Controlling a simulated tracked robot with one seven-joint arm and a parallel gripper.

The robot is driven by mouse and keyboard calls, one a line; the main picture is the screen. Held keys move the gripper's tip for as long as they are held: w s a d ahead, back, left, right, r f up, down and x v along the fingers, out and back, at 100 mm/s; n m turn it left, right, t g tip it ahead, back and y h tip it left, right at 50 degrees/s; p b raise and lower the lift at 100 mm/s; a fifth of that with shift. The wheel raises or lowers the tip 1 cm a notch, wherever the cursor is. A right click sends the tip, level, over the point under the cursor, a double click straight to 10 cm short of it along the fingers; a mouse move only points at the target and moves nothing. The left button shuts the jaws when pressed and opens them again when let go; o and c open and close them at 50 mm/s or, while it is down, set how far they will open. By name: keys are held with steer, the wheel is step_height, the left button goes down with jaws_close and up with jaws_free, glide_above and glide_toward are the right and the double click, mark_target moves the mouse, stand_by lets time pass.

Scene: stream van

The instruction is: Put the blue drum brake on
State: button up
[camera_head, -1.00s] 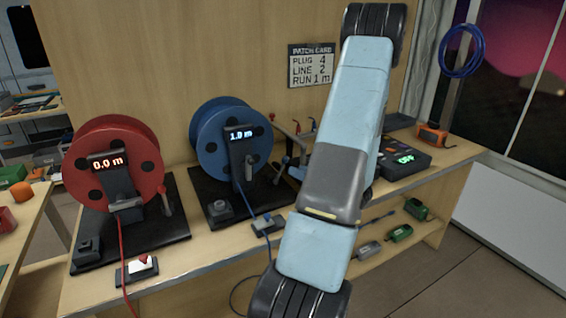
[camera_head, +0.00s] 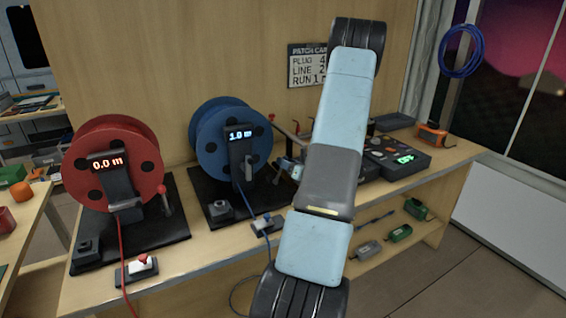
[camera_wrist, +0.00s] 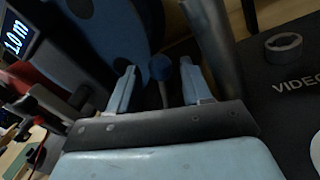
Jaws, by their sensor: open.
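The blue drum (camera_head: 212,140) stands on a black base on the bench, and its display (camera_head: 241,134) reads 1.0 m. Its face also fills the upper left of the wrist view (camera_wrist: 110,30). In the wrist view a short lever with a blue knob (camera_wrist: 161,67), by the blue drum, stands upright between my open fingers. My gripper (camera_wrist: 158,76) has one finger on each side of it, with gaps visible. In the head view my gripper (camera_head: 289,168) shows small to the right of the blue drum, partly hidden by my arm.
The red drum (camera_head: 88,153), with display 0.0 m and its own lever (camera_head: 165,200), stands left. A dark box with a green display (camera_head: 395,155) is right. A patch card (camera_head: 305,68) hangs behind, partly covered.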

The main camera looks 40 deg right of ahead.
steer(key=shift+w, duration=1.2)
jaws_close()
